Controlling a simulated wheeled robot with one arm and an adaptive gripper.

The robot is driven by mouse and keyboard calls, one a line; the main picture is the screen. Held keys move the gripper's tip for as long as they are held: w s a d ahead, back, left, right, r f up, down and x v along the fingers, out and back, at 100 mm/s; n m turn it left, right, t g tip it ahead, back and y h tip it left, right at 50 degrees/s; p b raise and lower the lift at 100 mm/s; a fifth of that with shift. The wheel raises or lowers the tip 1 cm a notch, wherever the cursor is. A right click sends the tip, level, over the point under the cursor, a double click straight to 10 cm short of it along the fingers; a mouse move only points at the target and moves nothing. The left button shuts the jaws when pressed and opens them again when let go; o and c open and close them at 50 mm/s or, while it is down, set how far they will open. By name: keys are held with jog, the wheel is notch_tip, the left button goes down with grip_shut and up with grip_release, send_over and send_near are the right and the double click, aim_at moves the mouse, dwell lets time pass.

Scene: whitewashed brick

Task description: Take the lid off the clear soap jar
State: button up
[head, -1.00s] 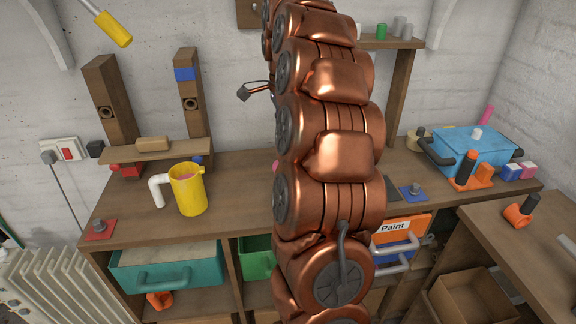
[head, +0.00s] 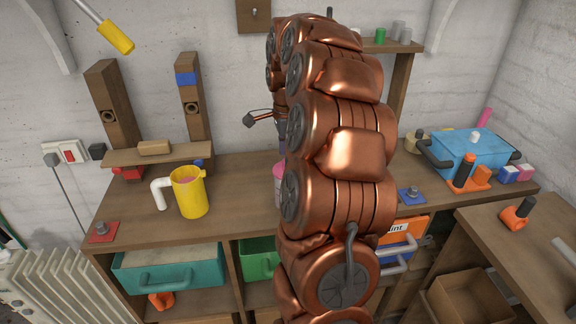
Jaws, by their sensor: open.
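A pinkish, jar-like thing (head: 278,172) stands on the workbench in the head view, mostly hidden behind my copper arm. Only its left side shows. I cannot tell for sure that it is the clear soap jar, and its lid cannot be made out. My gripper (head: 262,118) is partly in view left of the arm, above and behind that pinkish thing. One dark fingertip on thin copper links sticks out to the left, apart from everything. The other finger is hidden by the arm. The gripper is open, with nothing seen in it.
A yellow jug (head: 188,192) with a white handle stands left on the workbench (head: 237,190). A wooden shelf stand (head: 160,155) rises behind it. A blue box (head: 470,153) and orange tool (head: 462,175) are at right. The bench between jug and arm is clear.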

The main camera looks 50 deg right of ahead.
jog(key=shift+f, duration=1.2)
jog(key=shift+c, duration=0.3)
grip_shut()
